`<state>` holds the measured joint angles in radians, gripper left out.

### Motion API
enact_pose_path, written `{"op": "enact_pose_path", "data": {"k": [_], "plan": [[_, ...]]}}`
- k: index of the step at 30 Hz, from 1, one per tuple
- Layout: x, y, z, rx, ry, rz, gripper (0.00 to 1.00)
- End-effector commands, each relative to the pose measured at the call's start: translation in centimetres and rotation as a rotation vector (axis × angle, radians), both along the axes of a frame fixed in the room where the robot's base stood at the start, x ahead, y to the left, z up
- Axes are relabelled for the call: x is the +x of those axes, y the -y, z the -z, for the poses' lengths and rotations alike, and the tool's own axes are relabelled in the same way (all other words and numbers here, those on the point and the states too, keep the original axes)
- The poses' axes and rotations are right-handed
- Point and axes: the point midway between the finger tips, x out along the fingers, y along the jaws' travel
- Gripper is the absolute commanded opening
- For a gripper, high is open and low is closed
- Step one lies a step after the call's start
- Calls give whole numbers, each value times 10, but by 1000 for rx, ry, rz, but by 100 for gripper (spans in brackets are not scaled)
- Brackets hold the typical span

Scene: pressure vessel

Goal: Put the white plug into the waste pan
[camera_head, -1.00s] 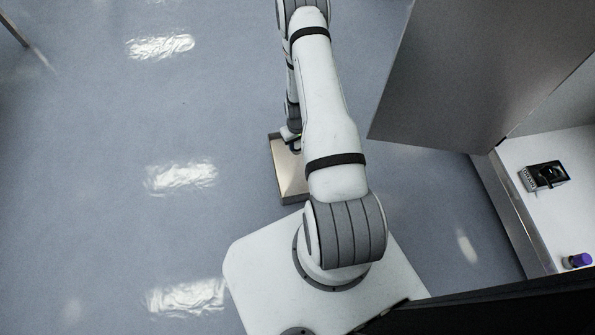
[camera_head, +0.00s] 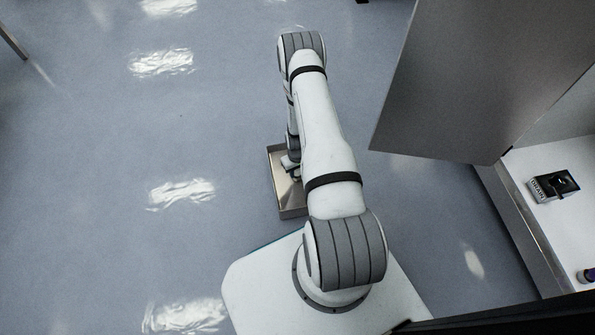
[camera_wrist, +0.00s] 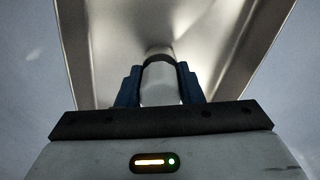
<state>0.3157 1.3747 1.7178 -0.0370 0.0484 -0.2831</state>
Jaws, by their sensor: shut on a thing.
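The white plug (camera_wrist: 160,82) is between the blue fingers of my gripper (camera_wrist: 160,88) in the wrist view. My gripper is shut on it. The plug has a dark band around its upper part. The metal waste pan (camera_wrist: 85,40) lies beyond and around the plug in that view, its bare inside showing. In the head view the waste pan (camera_head: 291,207) stands on the floor, partly hidden behind my arm. My gripper's end is over the pan there. I cannot tell the exact height of the plug above the pan's bottom.
A grey panel (camera_head: 480,80) stands open at the right. Beside it, a white shelf or cabinet floor (camera_head: 540,220) holds a small black device (camera_head: 553,186) and a purple item (camera_head: 588,275). The blue-grey floor (camera_head: 100,200) at the left is clear.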

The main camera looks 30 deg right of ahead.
Motion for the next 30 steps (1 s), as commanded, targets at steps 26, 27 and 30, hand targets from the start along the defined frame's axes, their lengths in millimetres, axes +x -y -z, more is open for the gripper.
{"op": "enact_pose_path", "data": {"k": [26, 27, 30], "plan": [[1, 0, -12, -1, 2, -2, 55], [1, 0, -19, -1, 2, -2, 55], [1, 0, -41, 0, 3, -2, 55]]}}
